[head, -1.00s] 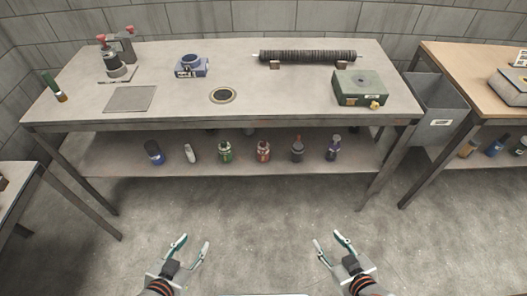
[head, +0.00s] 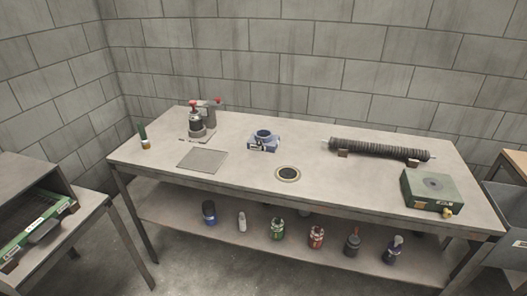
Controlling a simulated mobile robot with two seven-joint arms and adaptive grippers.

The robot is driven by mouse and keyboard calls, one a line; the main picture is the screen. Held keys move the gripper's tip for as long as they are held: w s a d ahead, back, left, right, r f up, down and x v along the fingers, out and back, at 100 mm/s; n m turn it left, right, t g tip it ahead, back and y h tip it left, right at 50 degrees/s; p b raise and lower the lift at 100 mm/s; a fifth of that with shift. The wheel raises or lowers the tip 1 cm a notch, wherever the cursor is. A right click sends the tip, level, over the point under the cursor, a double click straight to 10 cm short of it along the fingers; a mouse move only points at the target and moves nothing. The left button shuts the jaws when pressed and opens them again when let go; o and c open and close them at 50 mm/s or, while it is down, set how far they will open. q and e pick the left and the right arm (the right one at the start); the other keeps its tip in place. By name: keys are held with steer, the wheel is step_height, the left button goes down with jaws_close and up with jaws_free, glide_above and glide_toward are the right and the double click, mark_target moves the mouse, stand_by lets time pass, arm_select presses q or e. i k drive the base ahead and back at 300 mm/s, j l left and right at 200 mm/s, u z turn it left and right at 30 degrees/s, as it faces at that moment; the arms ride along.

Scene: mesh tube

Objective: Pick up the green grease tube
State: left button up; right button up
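A small green tube (head: 143,133) with a yellowish lower end stands at the left end of the grey workbench (head: 240,187). It looks like the green grease tube and is upright or nearly so. Nothing touches it. Neither of my grippers shows in the head view now.
Beside the tube stand a red-topped device (head: 197,124) and a flat grey plate (head: 202,160). A blue block (head: 264,140), a ribbed roller (head: 380,149) and a green box (head: 432,190) lie further right. Several bottles fill the lower shelf. A side table (head: 85,222) stands at left.

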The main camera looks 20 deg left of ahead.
mark_target(277, 232)
steer(key=i+j+u, duration=0.1)
steer(key=j, duration=0.25)
steer(key=i+j+u, duration=0.1)
steer(key=j, duration=0.3)
steer(key=i+j, duration=0.2)
steer(key=j, duration=0.15)
steer(key=i+j+u, duration=0.15)
steer(key=j, duration=0.2)
steer(key=i+j+u, duration=0.1)
steer(key=i+j, duration=0.1)
steer(key=j, duration=0.1)
